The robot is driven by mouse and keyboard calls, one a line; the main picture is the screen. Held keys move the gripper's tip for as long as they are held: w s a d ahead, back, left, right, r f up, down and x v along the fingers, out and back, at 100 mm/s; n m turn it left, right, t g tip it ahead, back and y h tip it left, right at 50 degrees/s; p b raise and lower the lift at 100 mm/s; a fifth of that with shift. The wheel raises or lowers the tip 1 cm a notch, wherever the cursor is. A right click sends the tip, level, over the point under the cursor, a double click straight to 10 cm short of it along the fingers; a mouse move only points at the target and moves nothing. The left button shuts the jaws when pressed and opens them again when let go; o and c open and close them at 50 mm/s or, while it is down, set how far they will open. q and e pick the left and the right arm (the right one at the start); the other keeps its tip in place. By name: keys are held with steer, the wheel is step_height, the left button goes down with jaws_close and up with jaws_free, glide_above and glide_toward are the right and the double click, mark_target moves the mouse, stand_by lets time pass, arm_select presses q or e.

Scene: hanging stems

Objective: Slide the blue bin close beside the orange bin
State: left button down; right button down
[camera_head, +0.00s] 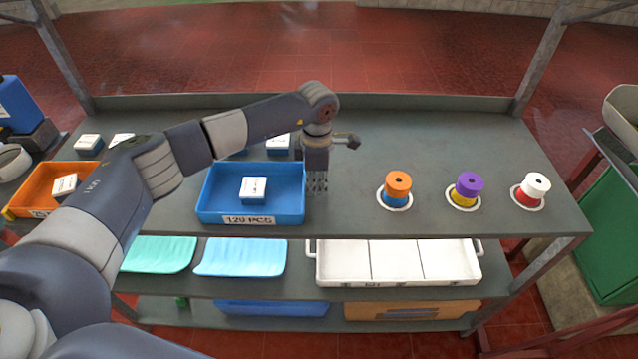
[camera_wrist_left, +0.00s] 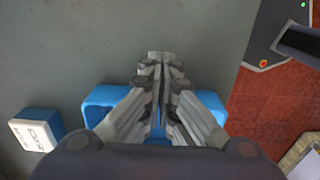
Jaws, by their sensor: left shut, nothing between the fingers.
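The blue bin (camera_head: 290,207) stands on the grey bench, with a small white-topped box (camera_head: 254,189) inside and a label on its front. The orange bin (camera_head: 28,200) is at the bench's left, also holding a white-topped box (camera_head: 65,184); my left arm hides its right part. A gap lies between the bins, partly covered by the arm. My left gripper (camera_head: 318,189) points down just right of the blue bin's right wall, shut and empty. I cannot tell if it touches the wall. In the left wrist view the shut fingers (camera_wrist_left: 160,58) overlap the blue bin (camera_wrist_left: 98,95).
More white-topped boxes (camera_head: 88,143) stand behind the bins. Spool stacks, orange (camera_head: 398,182), purple (camera_head: 468,184) and white (camera_head: 537,185), stand on the right. The bench between gripper and spools is clear. A lower shelf holds a white tray (camera_head: 398,262).

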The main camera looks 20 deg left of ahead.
mark_target(215, 196)
arm_select(q)
steer(key=shift+a, duration=0.15)
steer(key=s+a+b, duration=0.2)
steer(key=a, duration=0.6)
steer(key=s+a+b, duration=0.2)
steer(key=a, duration=0.6)
steer(key=s+a+b, duration=0.2)
steer(key=s+a, duration=0.1)
steer(key=a, duration=0.5)
steer(key=shift+s+a, duration=0.15)
steer(key=shift+a, duration=0.25)
